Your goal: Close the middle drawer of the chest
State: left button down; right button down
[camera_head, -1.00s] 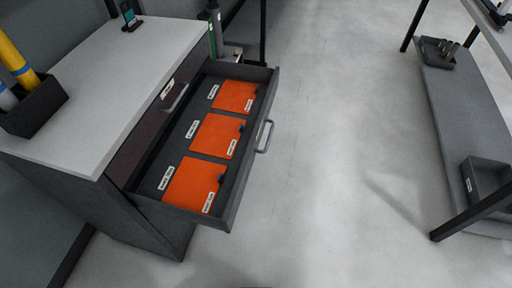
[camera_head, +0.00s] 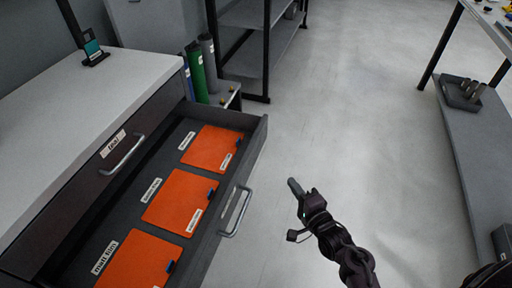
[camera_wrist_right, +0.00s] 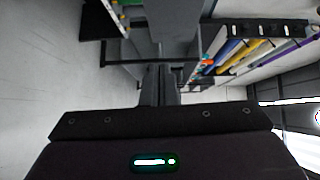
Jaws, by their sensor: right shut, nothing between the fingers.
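The chest (camera_head: 60,110) stands at the left in the head view, with a white top. Its middle drawer (camera_head: 228,213) is pulled out and holds orange packets (camera_head: 178,200) with labels. The drawer's silver handle (camera_head: 236,212) is on its front. Above it, the upper drawer (camera_head: 100,165) with a handle looks shut. My right gripper (camera_head: 294,187) is shut and empty, to the right of the drawer front and apart from it. Its shut fingers also show in the right wrist view (camera_wrist_right: 160,85). My left gripper is not in view.
Green and grey rolls (camera_head: 203,68) stand behind the chest. A dark shelf rack (camera_head: 262,45) is at the back. A grey bench shelf (camera_head: 470,150) with a dark tray (camera_head: 462,92) is at the right. The floor between is clear.

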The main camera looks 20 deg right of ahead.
jog(key=r, duration=0.1)
send_near(259, 145)
jog(key=w+d, duration=0.2)
jog(key=w, duration=0.2)
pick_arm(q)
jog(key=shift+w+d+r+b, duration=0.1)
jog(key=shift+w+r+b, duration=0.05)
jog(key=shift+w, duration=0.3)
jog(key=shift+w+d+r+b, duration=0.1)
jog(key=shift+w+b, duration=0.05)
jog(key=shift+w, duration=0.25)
pick_arm(e)
jog(key=shift+w+a+f, duration=0.15)
jog(key=shift+w+a, duration=0.2)
jog(key=shift+a, duration=0.45)
jog(key=shift+w+a+f, duration=0.15)
jog(key=shift+w+a, duration=0.2)
jog(key=shift+a, duration=0.45)
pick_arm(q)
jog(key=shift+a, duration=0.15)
